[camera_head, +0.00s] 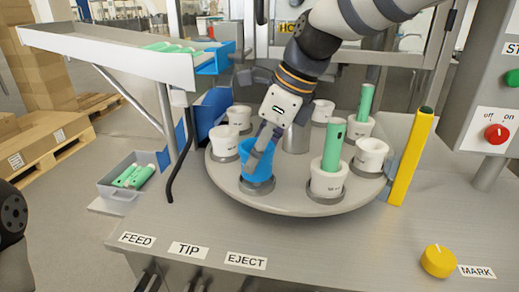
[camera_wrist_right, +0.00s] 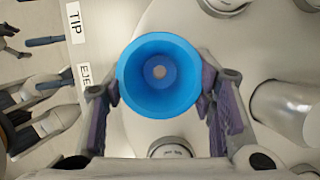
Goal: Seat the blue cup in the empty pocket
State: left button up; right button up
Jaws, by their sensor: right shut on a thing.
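The blue cup (camera_head: 249,168) is upright at the front left of the round turntable. Its base is right at a dark grey pocket ring (camera_head: 258,188). I cannot tell whether it rests fully in the ring or sits just above it. My right gripper (camera_head: 264,145) reaches down from above and is shut on the cup. In the right wrist view, the blue cup (camera_wrist_right: 158,46) shows its round open mouth between the two fingers of my right gripper (camera_wrist_right: 159,88). The cup hides the pocket there. My left gripper is not in view.
White cups stand around the turntable (camera_head: 300,206), including one with a green tube (camera_head: 333,145) at the front right. A yellow post (camera_head: 410,158) stands at the right edge. A grey bin (camera_head: 118,190) with green tubes is at left. The front table strip is mostly clear.

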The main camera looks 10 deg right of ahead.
jog(key=shift+f, duration=0.1)
jog(key=shift+f, duration=0.9)
jog(key=o, duration=1.3)
jog(key=shift+c, duration=0.2)
jog(key=v, duration=1.2)
